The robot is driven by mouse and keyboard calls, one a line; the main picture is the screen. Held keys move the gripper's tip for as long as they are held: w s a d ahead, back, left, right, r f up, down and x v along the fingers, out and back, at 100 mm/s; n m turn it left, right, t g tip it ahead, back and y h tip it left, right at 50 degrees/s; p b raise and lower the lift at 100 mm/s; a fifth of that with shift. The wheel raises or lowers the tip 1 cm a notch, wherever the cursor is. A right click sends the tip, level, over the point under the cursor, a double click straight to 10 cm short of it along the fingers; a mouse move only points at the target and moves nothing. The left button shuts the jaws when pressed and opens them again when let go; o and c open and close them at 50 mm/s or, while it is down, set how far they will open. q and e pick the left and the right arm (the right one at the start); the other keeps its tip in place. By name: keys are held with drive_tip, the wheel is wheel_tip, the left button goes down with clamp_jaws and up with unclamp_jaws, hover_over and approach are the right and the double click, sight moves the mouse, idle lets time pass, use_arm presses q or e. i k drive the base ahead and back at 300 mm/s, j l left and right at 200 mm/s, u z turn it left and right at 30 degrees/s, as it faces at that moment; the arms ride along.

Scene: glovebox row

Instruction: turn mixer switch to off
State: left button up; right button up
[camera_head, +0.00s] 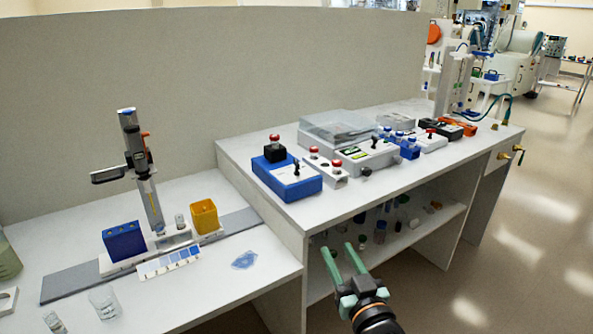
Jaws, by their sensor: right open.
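My right gripper (338,250) is open and empty, in front of the higher bench and below its top, beside the open shelf. Several devices with switches stand on the higher bench; I cannot tell by label which is the mixer. A blue box (287,184) with a white top plate carries a small black toggle (296,167). A grey-white device (368,157) with a green label and a black lever (374,142) stands behind it, to the right. The switch positions are too small to read. My left gripper is not in view.
A clear-lidded case (338,127) is behind. The lower bench (235,285) holds a stand (146,185), blue and yellow boxes and glassware. Open floor lies right.

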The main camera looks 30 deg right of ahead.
sight(296, 164)
drive_tip(key=i+l, duration=0.25)
drive_tip(key=i, duration=0.2)
drive_tip(key=i+l, duration=0.25)
drive_tip(key=i, duration=0.25)
